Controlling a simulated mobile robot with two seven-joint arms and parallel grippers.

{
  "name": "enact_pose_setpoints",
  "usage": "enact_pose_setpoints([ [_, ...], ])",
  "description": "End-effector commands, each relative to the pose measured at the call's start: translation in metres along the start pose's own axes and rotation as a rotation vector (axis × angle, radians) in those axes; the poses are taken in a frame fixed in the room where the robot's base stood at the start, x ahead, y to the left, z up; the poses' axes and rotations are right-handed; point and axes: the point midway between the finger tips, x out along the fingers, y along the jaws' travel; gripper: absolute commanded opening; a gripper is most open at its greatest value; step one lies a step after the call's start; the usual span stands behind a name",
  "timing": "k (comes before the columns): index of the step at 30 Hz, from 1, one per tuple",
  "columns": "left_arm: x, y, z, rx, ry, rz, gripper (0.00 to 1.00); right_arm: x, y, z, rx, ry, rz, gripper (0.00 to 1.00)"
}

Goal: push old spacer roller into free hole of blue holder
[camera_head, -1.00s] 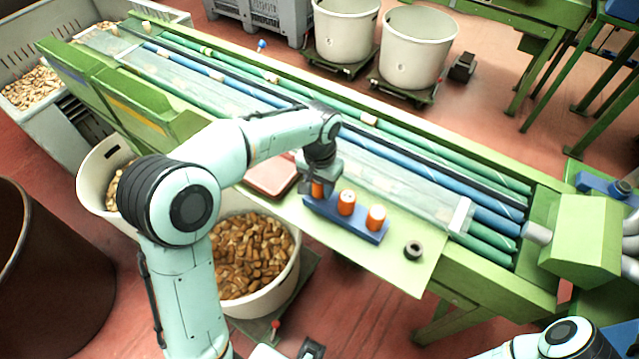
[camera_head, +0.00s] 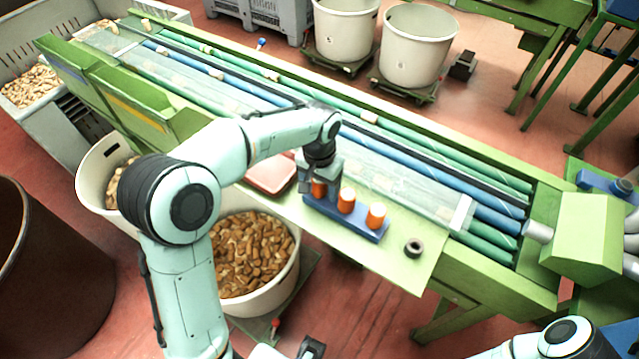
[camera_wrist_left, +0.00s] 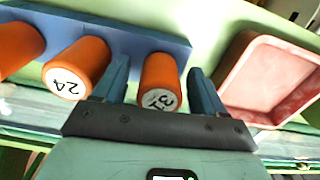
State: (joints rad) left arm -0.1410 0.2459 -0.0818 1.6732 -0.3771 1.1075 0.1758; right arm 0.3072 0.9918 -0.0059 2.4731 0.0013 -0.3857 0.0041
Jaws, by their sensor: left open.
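The blue holder (camera_head: 365,234) lies on the green table sheet and bears three orange rollers with white tops. One orange roller (camera_wrist_left: 155,72), with a number on its white end, stands upright at the holder's left end in the head view. My left gripper (camera_head: 318,188) is over it. In the left wrist view my left gripper (camera_wrist_left: 157,80) has its fingers open on either side of this roller, with gaps showing. The roller's foot appears to be in the holder; its depth is hard to tell. The middle roller (camera_head: 346,202) and right roller (camera_head: 376,216) stand beside it. My right gripper is not clearly visible.
A shallow red tray (camera_head: 270,176) lies left of the holder. A small dark ring (camera_head: 414,247) lies on the sheet to the right. A clear cover and blue and green conveyor tubes (camera_head: 440,183) run behind. A tub of corks (camera_head: 250,262) stands below the table's front edge.

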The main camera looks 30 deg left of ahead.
Motion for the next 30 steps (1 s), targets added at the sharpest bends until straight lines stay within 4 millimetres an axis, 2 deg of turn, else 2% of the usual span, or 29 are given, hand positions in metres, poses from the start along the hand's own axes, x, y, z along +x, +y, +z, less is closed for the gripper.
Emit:
enact_pose_setpoints([
  [5, -0.028, 0.000, -0.001, 0.000, 0.007, 0.001, 0.71, -0.004, -0.002, -0.001, -0.001, 0.002, -0.001, 0.43],
  [12, -0.084, 0.001, -0.001, 0.000, 0.007, 0.002, 0.71, -0.015, -0.007, -0.004, -0.003, 0.008, -0.003, 0.43],
  [18, -0.118, 0.001, -0.001, 0.001, 0.006, 0.002, 0.71, -0.022, -0.010, -0.006, -0.004, 0.012, -0.004, 0.43],
  [24, -0.131, 0.001, 0.000, 0.001, 0.003, 0.001, 0.71, -0.025, -0.011, -0.007, -0.005, 0.013, -0.005, 0.43],
  [30, -0.132, 0.000, 0.000, 0.001, 0.002, 0.001, 0.71, -0.024, -0.011, -0.007, -0.005, 0.013, -0.005, 0.43],
])
